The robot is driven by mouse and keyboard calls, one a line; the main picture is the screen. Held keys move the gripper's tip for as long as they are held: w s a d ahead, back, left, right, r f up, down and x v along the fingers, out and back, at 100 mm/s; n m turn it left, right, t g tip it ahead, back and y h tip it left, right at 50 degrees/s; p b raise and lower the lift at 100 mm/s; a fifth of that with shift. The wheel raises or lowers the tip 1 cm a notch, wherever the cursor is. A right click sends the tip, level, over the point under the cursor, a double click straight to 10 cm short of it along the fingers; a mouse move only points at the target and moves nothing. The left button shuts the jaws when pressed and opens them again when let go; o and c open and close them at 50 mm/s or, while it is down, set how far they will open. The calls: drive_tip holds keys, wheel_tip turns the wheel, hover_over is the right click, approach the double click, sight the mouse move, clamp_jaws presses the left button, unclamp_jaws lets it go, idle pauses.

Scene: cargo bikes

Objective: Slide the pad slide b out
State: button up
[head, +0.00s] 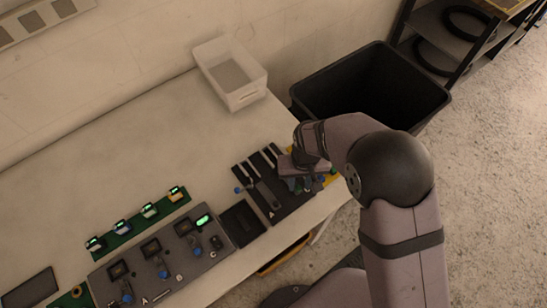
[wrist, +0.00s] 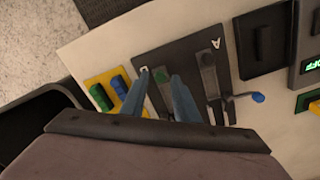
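A dark slide board (wrist: 188,55) lies on the bench, with the letter A beside one grey slide (wrist: 208,76) and a second, partly covered light marking near its left edge. In the head view, my wrist covers the right end of the board (head: 270,170).
A yellow plate (wrist: 98,77) with green and blue blocks lies close beside my fingers. A black bin (head: 372,82) stands beyond the bench edge. A white bin (head: 246,98) sits at the back. A dark tray (head: 242,222) and a switch panel (head: 140,285) lie left of the board.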

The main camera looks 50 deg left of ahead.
drive_tip(key=shift+r+p, duration=1)
drive_tip(key=shift+r, duration=0.7)
drive_tip(key=shift+r, duration=0.1)
drive_tip(key=shift+r+p, duration=1.1)
drive_tip(key=shift+r, duration=0.3)
